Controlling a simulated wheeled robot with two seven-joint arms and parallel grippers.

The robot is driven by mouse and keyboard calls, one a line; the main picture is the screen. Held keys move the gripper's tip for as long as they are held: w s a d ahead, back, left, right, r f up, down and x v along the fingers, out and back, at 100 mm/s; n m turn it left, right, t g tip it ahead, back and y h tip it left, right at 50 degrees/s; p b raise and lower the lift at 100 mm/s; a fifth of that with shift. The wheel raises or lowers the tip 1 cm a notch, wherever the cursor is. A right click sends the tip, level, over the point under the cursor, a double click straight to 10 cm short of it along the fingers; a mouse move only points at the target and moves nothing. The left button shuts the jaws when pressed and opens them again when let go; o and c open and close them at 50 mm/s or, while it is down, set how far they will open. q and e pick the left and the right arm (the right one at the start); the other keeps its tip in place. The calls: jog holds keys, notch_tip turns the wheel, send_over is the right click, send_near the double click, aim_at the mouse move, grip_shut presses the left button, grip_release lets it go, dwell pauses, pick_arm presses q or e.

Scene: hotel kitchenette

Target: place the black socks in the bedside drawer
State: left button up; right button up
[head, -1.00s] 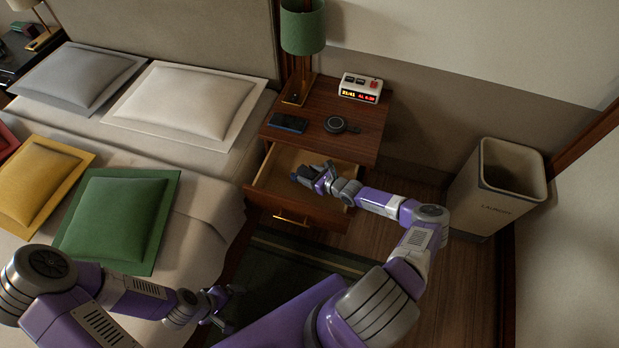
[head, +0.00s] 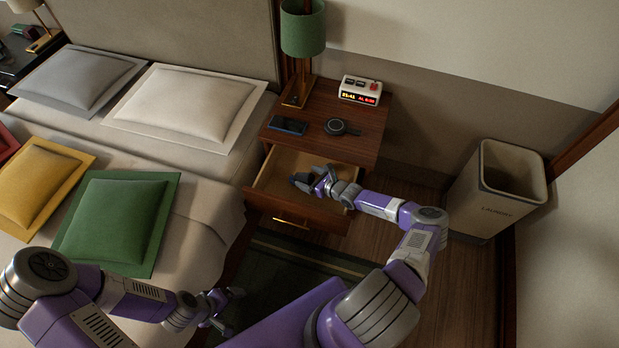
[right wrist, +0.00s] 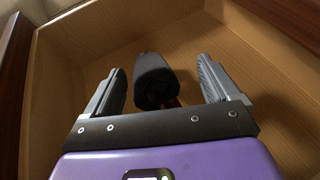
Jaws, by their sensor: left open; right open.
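The black socks (right wrist: 154,80) are a rolled dark bundle inside the open bedside drawer (head: 275,178). In the right wrist view they lie between the two spread fingers of my right gripper (right wrist: 160,88), with a gap on each side. In the head view my right gripper (head: 318,180) reaches into the drawer, and the socks (head: 301,181) show dark at its tip. The drawer is pulled out from the wooden nightstand (head: 360,148). My left gripper (head: 226,308) is open and empty, low in front of the bed, apart from the nightstand.
On the nightstand stand a green lamp (head: 303,30), an alarm clock (head: 361,89), a phone (head: 288,125) and a round dark object (head: 341,127). A laundry bin (head: 490,200) stands at right. The bed with cushions (head: 117,217) is at left.

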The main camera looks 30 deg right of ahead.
jog(key=shift+r, duration=0.5)
jog(key=p+v, duration=0.4)
jog(key=v, duration=0.8)
jog(key=shift+f+p, duration=0.15)
jog(key=shift+p, duration=0.2)
